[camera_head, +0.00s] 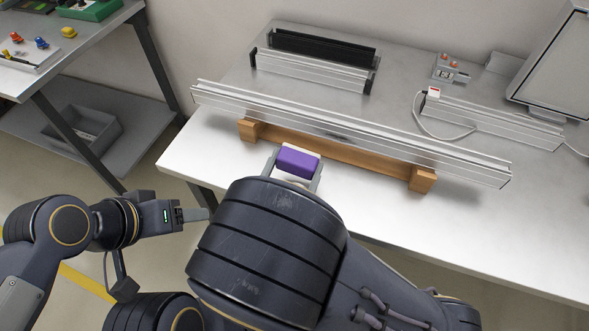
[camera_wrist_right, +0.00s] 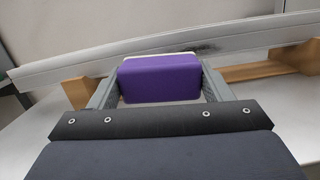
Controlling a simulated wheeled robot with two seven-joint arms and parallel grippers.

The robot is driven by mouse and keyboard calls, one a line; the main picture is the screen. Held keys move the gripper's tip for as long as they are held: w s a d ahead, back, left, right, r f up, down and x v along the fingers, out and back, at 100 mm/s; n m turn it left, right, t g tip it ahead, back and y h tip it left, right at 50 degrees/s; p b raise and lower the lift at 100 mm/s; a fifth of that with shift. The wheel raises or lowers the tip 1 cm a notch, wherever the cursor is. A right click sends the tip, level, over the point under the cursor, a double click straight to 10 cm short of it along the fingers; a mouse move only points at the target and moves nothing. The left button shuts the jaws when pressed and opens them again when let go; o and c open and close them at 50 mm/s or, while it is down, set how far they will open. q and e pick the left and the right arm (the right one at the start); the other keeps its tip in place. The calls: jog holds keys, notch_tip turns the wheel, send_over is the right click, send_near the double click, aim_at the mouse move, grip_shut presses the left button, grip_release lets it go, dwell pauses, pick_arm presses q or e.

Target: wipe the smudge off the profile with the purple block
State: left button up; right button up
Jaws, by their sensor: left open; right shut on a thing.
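The purple block (camera_head: 298,161) has a white layer along one side. My right gripper (camera_head: 294,170) is shut on it, just in front of the long aluminium profile (camera_head: 345,127). In the right wrist view the block (camera_wrist_right: 160,79) sits between the two fingers, and the profile (camera_wrist_right: 80,70) runs behind it. A dark smudge (camera_wrist_right: 207,49) shows on the profile just right of the block's top edge. I cannot tell whether the block touches the profile. My left gripper (camera_head: 205,214) is open and empty, left of my right arm, off the table's front edge.
The profile rests on a wooden support with end blocks (camera_head: 422,179). Behind it stand a black-and-silver rack (camera_head: 315,71), a shorter profile (camera_head: 495,120) with a white cable, a small grey box (camera_head: 450,72) and a monitor (camera_head: 552,65). The table front (camera_head: 500,235) is clear.

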aim_at(303, 150)
jog(key=shift+f+x, duration=0.2)
jog(key=shift+x, duration=1.05)
jog(key=shift+f+x, duration=0.2)
jog(key=shift+x, duration=1.05)
jog(key=shift+x, duration=1.15)
jog(key=shift+s+d+f+b, duration=0.15)
jog(key=shift+s+d, duration=0.3)
jog(key=shift+d, duration=1.25)
jog(key=shift+s+d+r+b, duration=0.15)
jog(key=shift+s+d, duration=0.35)
jog(key=shift+d, duration=1.25)
jog(key=shift+s+d+f+b, duration=0.2)
jog(key=shift+s+d, duration=0.25)
jog(key=shift+d, duration=1.25)
jog(key=shift+s, duration=0.1)
jog(key=shift+a, duration=0.1)
